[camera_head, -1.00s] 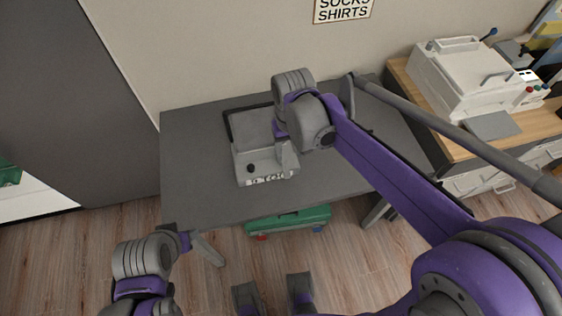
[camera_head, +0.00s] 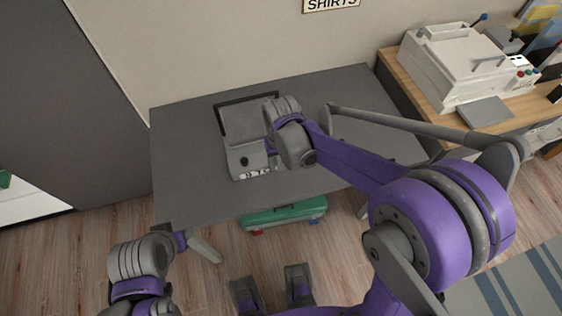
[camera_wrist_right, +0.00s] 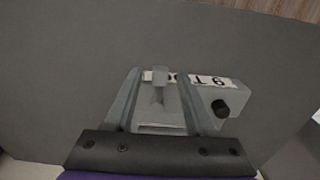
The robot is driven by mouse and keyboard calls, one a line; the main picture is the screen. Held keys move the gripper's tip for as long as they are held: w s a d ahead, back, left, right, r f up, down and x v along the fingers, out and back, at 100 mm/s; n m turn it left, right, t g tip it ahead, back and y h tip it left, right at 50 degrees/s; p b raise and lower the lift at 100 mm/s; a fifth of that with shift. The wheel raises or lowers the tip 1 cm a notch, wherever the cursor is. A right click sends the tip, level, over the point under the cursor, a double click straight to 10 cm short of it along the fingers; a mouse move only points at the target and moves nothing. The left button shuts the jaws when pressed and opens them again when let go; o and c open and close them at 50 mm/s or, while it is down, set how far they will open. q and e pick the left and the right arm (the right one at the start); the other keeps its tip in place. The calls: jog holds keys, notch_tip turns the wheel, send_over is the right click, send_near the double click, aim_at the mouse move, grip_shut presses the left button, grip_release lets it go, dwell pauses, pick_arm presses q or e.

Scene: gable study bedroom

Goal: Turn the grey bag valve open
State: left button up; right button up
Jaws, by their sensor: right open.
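A grey device (camera_head: 238,126) with a white-labelled front and a black knob (camera_head: 244,161) sits on the dark grey table. In the right wrist view, a small grey upright lever (camera_wrist_right: 159,84), which looks like the bag valve, stands at the device's labelled edge. My right gripper (camera_wrist_right: 160,76) is open, with one finger on each side of the lever in that view; contact cannot be told. In the head view my right wrist (camera_head: 290,138) covers the device's right part and hides the fingers. My left gripper (camera_head: 205,248) is low at the table's front left; its jaws are unclear.
The grey table (camera_head: 185,180) is clear to the left of the device. A green case (camera_head: 285,214) lies below its front edge. A white machine (camera_head: 455,70) stands on a wooden cabinet at the right. The wall is behind.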

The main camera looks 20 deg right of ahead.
grip_shut()
